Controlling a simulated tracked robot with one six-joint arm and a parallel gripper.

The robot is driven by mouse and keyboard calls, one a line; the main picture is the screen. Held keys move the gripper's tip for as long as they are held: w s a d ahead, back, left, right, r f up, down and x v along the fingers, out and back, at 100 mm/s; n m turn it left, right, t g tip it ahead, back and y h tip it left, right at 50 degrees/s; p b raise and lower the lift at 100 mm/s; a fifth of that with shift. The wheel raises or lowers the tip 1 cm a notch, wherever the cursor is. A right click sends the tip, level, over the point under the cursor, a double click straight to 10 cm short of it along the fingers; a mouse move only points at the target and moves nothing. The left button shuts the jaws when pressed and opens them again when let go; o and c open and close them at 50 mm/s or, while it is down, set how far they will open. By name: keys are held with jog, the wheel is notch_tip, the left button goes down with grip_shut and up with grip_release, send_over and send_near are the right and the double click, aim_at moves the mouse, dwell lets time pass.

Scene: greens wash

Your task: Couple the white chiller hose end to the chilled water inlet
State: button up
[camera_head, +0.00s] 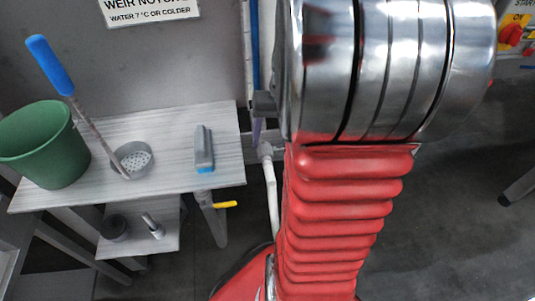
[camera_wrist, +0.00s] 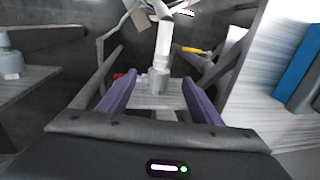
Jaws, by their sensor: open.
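My gripper (camera_wrist: 158,78) has two purple fingers, open and spread to either side of the grey hose end (camera_wrist: 157,84) in the wrist view. Gaps show between each finger and the hose end, so it is not gripped. The white hose (camera_wrist: 163,42) runs away from that end. In the head view my gripper (camera_head: 260,120) is partly hidden behind my arm, just above the grey hose end (camera_head: 265,151), with the white hose (camera_head: 272,195) hanging below. A grey pipe with a yellow valve handle (camera_head: 225,204) stands left of the hose; I cannot tell if it is the inlet.
A pale table (camera_head: 150,185) carries a green bucket (camera_head: 45,150), a blue-handled tool (camera_head: 55,68) in a perforated grey cup (camera_head: 133,160), and a grey-and-blue block (camera_head: 204,150). A lower shelf (camera_head: 150,245) holds small fittings. A sign (camera_head: 150,8) hangs behind.

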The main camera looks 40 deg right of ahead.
aim_at(269, 164)
jog(key=f, duration=0.5)
jog(key=a+f, duration=0.1)
jog(key=f, duration=0.1)
jog(key=shift+w+f, duration=0.25)
jog(key=shift+w, duration=0.05)
jog(key=shift+c, duration=0.7)
jog(key=c, duration=1.2)
jog(key=shift+s+a, duration=0.15)
jog(key=shift+s, duration=0.05)
jog(key=shift+s+a, duration=0.25)
jog(key=shift+s, duration=0.2)
jog(key=shift+s+a, duration=0.15)
jog(key=shift+s+a, duration=0.2)
jog(key=shift+s, duration=0.1)
